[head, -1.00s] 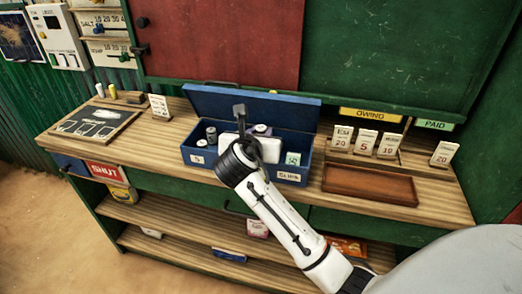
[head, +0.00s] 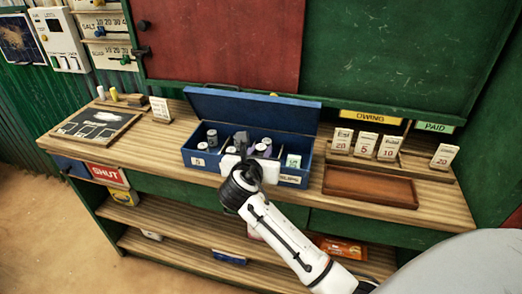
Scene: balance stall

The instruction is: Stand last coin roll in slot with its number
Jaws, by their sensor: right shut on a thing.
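The open blue cash box (head: 254,107) stands on the wooden counter, its lid raised at the back. My left gripper is out of view.
An empty brown tray (head: 370,185) lies right of the box, with price cards (head: 365,145) behind it.

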